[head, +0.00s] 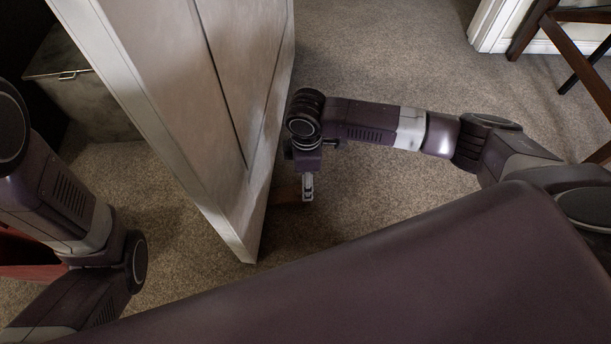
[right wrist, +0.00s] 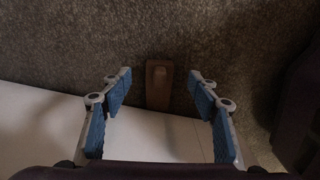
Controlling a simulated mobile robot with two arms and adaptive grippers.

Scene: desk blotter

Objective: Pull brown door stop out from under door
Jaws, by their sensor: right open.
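The brown door stop (right wrist: 158,85) lies on the carpet in the right wrist view, its lower end meeting the white door (right wrist: 150,135). In the head view only a dim brown bit of it (head: 287,191) shows beside the bottom of the door (head: 200,90). My right gripper (head: 307,190) points down next to the door's right face. In the right wrist view the gripper (right wrist: 160,82) is open, its blue-padded fingers spread on either side of the stop without touching it. My left arm shows at the left, but its gripper is out of view.
Behind the door at the left is a grey box (head: 85,85) with a metal latch. A red object (head: 28,258) is partly hidden at the lower left. A dark wooden chair (head: 560,45) stands at the upper right. Open carpet (head: 400,65) lies right of the door.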

